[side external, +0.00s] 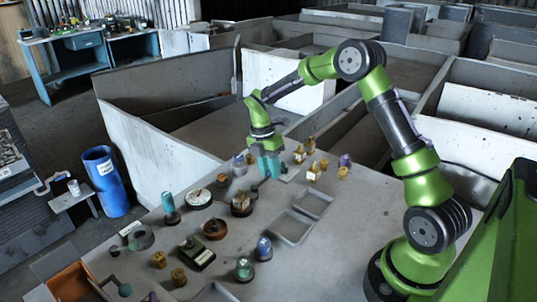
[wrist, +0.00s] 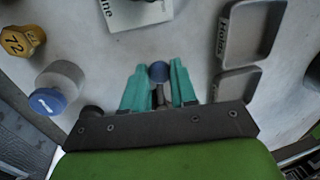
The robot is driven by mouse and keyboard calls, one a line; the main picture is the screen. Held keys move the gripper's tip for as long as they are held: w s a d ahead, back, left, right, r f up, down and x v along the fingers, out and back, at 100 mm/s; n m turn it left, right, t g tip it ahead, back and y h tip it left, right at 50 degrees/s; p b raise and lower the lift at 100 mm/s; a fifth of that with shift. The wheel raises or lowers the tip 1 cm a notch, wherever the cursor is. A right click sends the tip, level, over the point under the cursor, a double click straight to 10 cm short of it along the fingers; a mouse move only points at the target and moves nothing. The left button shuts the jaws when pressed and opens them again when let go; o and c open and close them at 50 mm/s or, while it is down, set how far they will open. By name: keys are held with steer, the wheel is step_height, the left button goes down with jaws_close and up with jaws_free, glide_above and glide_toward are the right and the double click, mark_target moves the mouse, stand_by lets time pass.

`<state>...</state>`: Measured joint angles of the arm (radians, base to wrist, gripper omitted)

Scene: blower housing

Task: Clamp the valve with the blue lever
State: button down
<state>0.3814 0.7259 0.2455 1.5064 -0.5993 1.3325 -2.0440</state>
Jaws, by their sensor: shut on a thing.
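My gripper (wrist: 158,82) points down at the grey table, its two teal fingers closed around a small part between them. The part shows in the wrist view as a round blue-grey end (wrist: 159,71) with a thin grey stem running back between the fingers. I take it for the valve with the blue lever, but the fingers hide most of it and no lever shape is clear. In the side view my gripper (side external: 269,166) is low over the table, beyond the two shallow trays, and the held part cannot be made out.
Two grey trays (wrist: 240,84) lie to the right in the wrist view. A white labelled plate (wrist: 135,10) is ahead. A blue-topped grey cylinder (wrist: 58,88) and a yellow hexagonal piece marked 72 (wrist: 18,42) stand to the left. Several other parts crowd the table (side external: 355,215).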

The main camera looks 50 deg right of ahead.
steer(key=shift+w+r, duration=0.1)
steer(key=c, duration=0.9)
jaws_free()
steer(key=w+r, duration=0.3)
steer(key=r, duration=1.3)
steer(key=shift+r, duration=0.25)
